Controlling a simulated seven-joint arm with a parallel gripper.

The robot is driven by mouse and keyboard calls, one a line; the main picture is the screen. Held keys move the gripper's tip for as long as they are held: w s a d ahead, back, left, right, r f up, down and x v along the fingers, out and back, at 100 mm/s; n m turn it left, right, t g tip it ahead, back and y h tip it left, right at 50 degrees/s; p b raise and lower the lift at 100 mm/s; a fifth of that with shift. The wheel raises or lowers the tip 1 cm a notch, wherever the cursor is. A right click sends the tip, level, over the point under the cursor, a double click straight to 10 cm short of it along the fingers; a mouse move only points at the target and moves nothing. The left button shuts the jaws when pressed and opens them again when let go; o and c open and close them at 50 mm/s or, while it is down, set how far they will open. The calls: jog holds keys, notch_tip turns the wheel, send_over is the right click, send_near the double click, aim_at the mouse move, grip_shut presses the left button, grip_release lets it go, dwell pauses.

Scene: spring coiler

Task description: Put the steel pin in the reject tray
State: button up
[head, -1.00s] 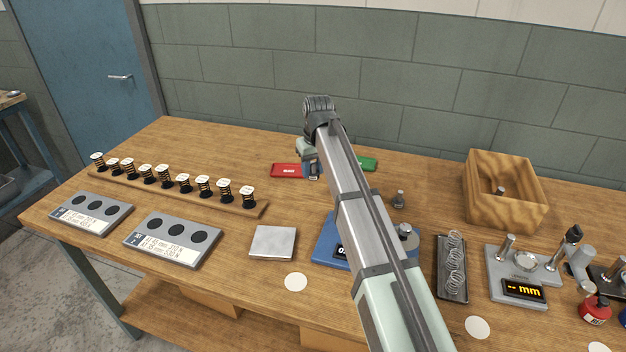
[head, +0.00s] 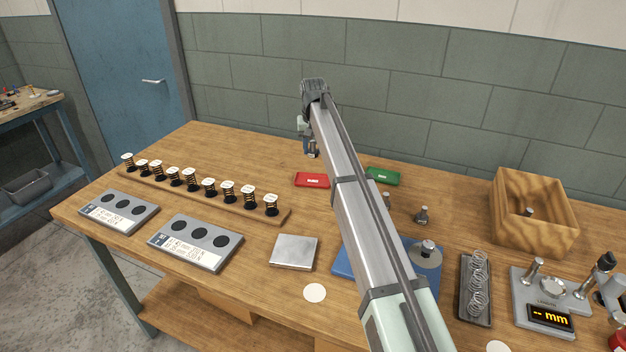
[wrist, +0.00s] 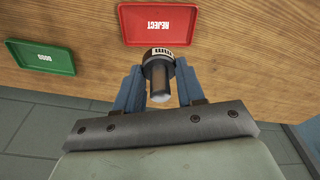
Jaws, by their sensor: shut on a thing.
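The steel pin (wrist: 160,82) is held between the two blue fingers of my gripper (wrist: 160,90) in the wrist view. It is a short metal cylinder with a dark ringed collar. The red reject tray (wrist: 172,24) lies on the bench just beyond the pin in that view, its label readable upside down. In the head view my gripper (head: 311,150) is above the bench, near the red tray (head: 312,180), which sits apart from it below. The pin is too small to make out clearly there.
A green tray (head: 383,176), marked good in the wrist view (wrist: 40,57), lies beside the red one. A rack of springs (head: 200,196) stands to the left. A wooden box (head: 535,235) and gauges stand to the right. Bench around the red tray is mostly clear.

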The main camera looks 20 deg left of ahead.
aim_at(313, 179)
jog(key=shift+f+m, duration=0.15)
jog(key=shift+m, duration=0.15)
jog(key=shift+f, duration=4.85)
jog(key=shift+f, duration=0.15)
jog(key=o, duration=1.1)
jog(key=shift+o, duration=0.2)
jog(key=r, duration=0.4)
jog(key=s+r, duration=0.1)
jog(key=r, duration=0.7)
jog(key=shift+s+d+r, duration=0.1)
jog(key=shift+s+d, duration=0.25)
jog(key=shift+d, duration=0.05)
